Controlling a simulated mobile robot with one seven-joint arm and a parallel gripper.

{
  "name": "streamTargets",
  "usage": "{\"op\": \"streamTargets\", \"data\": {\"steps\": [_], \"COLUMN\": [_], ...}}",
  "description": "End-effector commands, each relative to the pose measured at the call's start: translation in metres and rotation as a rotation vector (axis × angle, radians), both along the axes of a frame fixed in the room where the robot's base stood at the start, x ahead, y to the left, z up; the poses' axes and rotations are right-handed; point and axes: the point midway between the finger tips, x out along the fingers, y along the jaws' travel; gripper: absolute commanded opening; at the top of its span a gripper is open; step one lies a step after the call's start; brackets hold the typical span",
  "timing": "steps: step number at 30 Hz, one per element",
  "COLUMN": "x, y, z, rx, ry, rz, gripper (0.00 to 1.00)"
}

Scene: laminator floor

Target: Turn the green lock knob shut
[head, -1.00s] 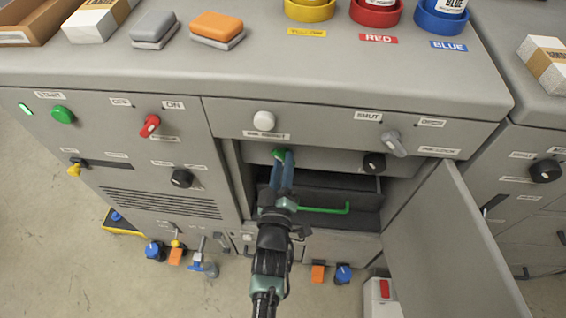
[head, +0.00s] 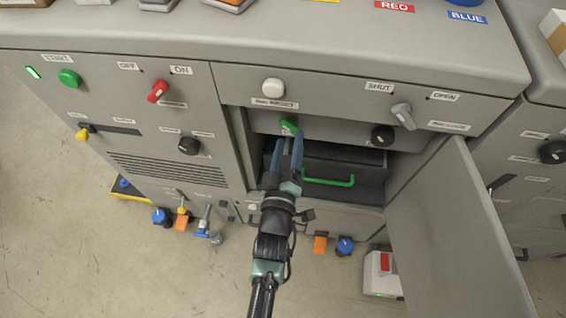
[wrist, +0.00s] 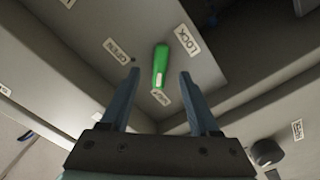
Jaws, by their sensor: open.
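The green lock knob (head: 289,125) is on the grey panel inside the open bay, under the front strip. In the wrist view the knob (wrist: 160,66) is a long green handle between an OPEN label (wrist: 117,52) on the left and a LOCK label (wrist: 187,40) on the right. Its narrow end is toward me; I cannot tell which label it is set to. My gripper (head: 288,138) is open just below the knob in the head view. In the wrist view its two blue fingers (wrist: 158,78) stand apart, with the knob in the gap and touching neither finger.
A grey door (head: 450,230) hangs open at the right of the bay. A drawer with a green handle (head: 328,180) is below the knob. A black knob (head: 382,136) is to its right. A white knob (head: 273,88) and a grey lever (head: 403,116) are above.

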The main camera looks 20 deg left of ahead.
Motion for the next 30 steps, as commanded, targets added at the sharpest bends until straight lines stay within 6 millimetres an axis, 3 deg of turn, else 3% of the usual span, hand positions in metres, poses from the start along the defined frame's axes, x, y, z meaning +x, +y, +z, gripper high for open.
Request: {"op": "streamTargets", "data": {"steps": [9, 15, 30], "x": [-0.062, -0.086, -0.094], "y": [-0.017, -0.024, -0.027], "z": [-0.001, -0.001, 0.0], "rx": [-0.001, -0.002, 0.0], "ry": [0.004, 0.002, 0.001], "rz": [0.001, 0.001, 0.001], "gripper": [0.62, 0.62, 0.62]}}
